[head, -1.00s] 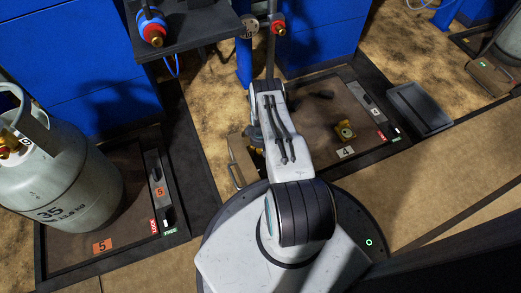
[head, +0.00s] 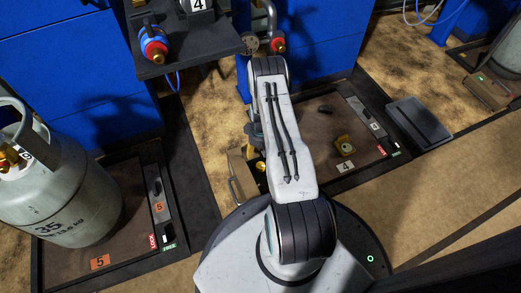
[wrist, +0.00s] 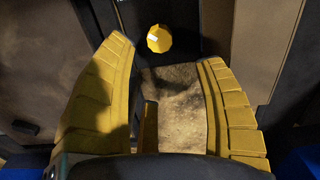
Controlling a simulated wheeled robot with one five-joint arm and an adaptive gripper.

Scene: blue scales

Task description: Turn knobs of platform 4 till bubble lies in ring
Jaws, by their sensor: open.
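Platform 4 (head: 305,125) is a brown plate in a dark frame, to the right of my arm in the head view. A small brass-yellow fitting (head: 344,146) stands on it near the "4" label (head: 346,166); its bubble and ring are too small to read. My gripper (wrist: 166,55) shows in the wrist view with its yellow fingers wide apart and nothing between them. A yellow faceted knob (wrist: 159,38) lies beyond the fingertips, apart from them. A yellow spot, perhaps a knob (head: 260,165), shows beside my arm in the head view. My arm hides part of the platform.
A grey gas cylinder (head: 55,190) stands on platform 5 (head: 135,205) at left. A dark shelf (head: 190,52) with red and blue fittings is at the top. A lock/free slider (head: 373,123) and a grey tray (head: 420,122) are at right.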

